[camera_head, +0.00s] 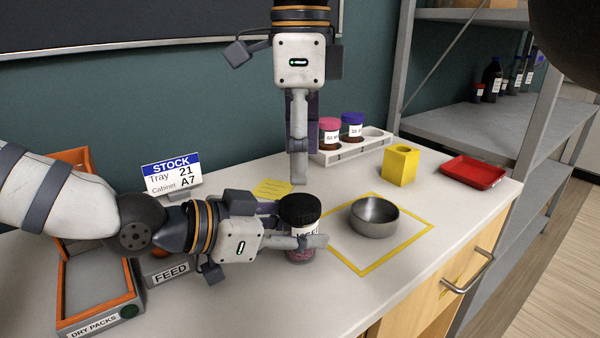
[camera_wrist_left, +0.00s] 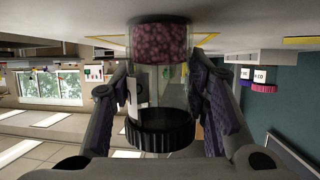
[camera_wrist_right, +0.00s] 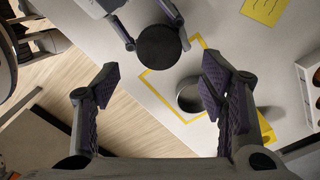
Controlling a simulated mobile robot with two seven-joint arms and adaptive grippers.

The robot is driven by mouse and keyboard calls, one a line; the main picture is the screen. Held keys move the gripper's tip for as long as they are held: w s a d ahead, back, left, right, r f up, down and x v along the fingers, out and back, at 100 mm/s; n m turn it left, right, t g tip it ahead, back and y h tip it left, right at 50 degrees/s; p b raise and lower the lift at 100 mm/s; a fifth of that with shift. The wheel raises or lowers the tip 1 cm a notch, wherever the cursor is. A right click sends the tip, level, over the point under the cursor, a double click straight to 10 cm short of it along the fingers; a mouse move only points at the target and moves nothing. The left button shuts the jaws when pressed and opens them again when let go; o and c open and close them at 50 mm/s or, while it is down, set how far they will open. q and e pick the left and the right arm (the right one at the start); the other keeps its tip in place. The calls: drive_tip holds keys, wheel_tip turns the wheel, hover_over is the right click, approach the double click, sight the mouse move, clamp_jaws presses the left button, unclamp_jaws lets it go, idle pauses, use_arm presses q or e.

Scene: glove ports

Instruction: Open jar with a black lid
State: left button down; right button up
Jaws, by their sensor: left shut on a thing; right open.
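The jar with a black lid (camera_head: 301,208) is upright at the middle front of the worktop, its lid on and dark pink contents low in its clear body. My left gripper (camera_head: 297,234) is shut around the jar's body below the lid. In the left wrist view the jar's contents (camera_wrist_left: 162,45) and lid (camera_wrist_left: 160,130) show upside down between the fingers. My right gripper (camera_head: 298,172) is open, empty and pointing down above the jar. In the right wrist view the lid (camera_wrist_right: 158,46) lies ahead of its fingers, apart from them. Whether the jar's base touches the worktop is unclear.
A grey bowl (camera_head: 375,219) stands inside a yellow-taped square right of the jar. A white rack (camera_head: 378,140) with pink-lidded and blue-lidded jars is behind. A yellow block (camera_head: 399,167) and red tray (camera_head: 473,172) stand further right. An orange-edged bin (camera_head: 92,319) is at left.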

sight(300, 203)
drive_tip(key=shift+a+r+m, duration=0.1)
drive_tip(key=shift+r+m, duration=0.4)
wheel_tip(300, 203, down, 8)
drive_tip(key=shift+s+r, duration=0.1)
drive_tip(key=c, duration=1.2)
drive_tip(key=n, duration=0.3)
drive_tip(key=o, duration=1.3)
